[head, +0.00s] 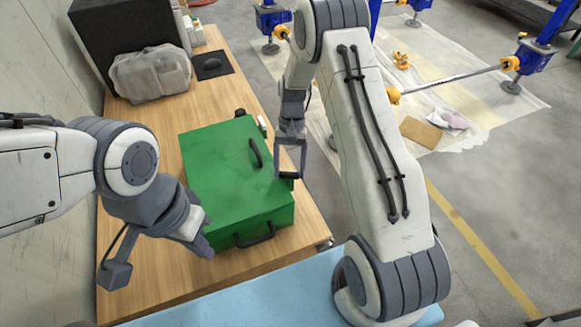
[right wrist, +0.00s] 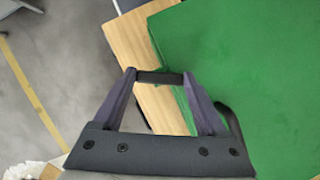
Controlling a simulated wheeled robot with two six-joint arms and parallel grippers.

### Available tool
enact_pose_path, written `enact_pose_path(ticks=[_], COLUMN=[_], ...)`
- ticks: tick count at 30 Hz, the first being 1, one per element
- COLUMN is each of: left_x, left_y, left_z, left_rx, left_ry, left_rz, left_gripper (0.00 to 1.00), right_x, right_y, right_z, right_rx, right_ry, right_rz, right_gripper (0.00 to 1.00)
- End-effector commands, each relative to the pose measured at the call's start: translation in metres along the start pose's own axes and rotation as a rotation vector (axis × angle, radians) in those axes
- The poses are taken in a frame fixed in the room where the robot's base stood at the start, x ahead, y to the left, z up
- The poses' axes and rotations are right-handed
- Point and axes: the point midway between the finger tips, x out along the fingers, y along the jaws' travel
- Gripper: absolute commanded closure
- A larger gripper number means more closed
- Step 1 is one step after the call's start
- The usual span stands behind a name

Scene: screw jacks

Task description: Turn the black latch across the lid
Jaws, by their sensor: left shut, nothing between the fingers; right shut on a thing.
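The green box (head: 215,170) stands closed on the wooden table, with a black handle (head: 255,152) on its lid and another (head: 254,236) on its front. My right gripper (head: 289,172) is at the box's right edge. In the right wrist view, its fingers (right wrist: 160,78) are shut on the black latch (right wrist: 162,77), a short dark bar spanning between the tips beside the green lid. My left gripper (head: 206,248) is shut and empty near the box's front left corner; the head view does not show clearly whether it touches the box.
The wooden table (head: 150,270) has bare room left and in front of the box. A plastic-wrapped bundle (head: 150,73) and a black mat (head: 212,65) lie behind it. Blue screw jacks (head: 536,55) stand on sheeting on the floor to the right.

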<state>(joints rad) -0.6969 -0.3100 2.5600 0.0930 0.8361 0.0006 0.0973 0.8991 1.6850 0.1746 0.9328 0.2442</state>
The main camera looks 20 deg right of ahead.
Motion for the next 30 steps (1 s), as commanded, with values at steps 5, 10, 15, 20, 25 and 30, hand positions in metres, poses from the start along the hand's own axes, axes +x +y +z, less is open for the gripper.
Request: enact_pose_path(ticks=[5,10,15,20,25,30], left_x=[-0.0008,-0.0011,-0.0012,-0.0013,-0.0014,-0.0014], left_y=[0.0001,0.0001,0.0001,0.0001,0.0001,0.0001], left_z=[0.0000,-0.0001,-0.0001,-0.0001,-0.0001,-0.0001], left_rx=[0.000,0.000,0.000,0.000,0.000,0.000], left_ry=[0.000,0.000,0.000,0.000,0.000,0.000], left_rz=[0.000,0.000,0.000,0.000,0.000,0.000], left_gripper=[1.00,1.00,1.00,1.00,1.00,1.00], right_x=[-0.0009,-0.0008,-0.0010,-0.0010,-0.0011,-0.0011], right_y=[-0.0024,-0.0032,-0.0038,-0.0039,-0.0041,-0.0042], right_z=[0.0004,0.0006,0.0007,0.0006,0.0006,0.0006], right_rx=[-0.150,-0.272,-0.367,-0.425,-0.459,-0.469], right_ry=[0.000,0.001,0.002,0.002,0.002,0.003], right_rz=[0.061,0.112,0.150,0.174,0.188,0.192], right_gripper=[0.81,0.81,0.81,0.81,0.81,0.81])
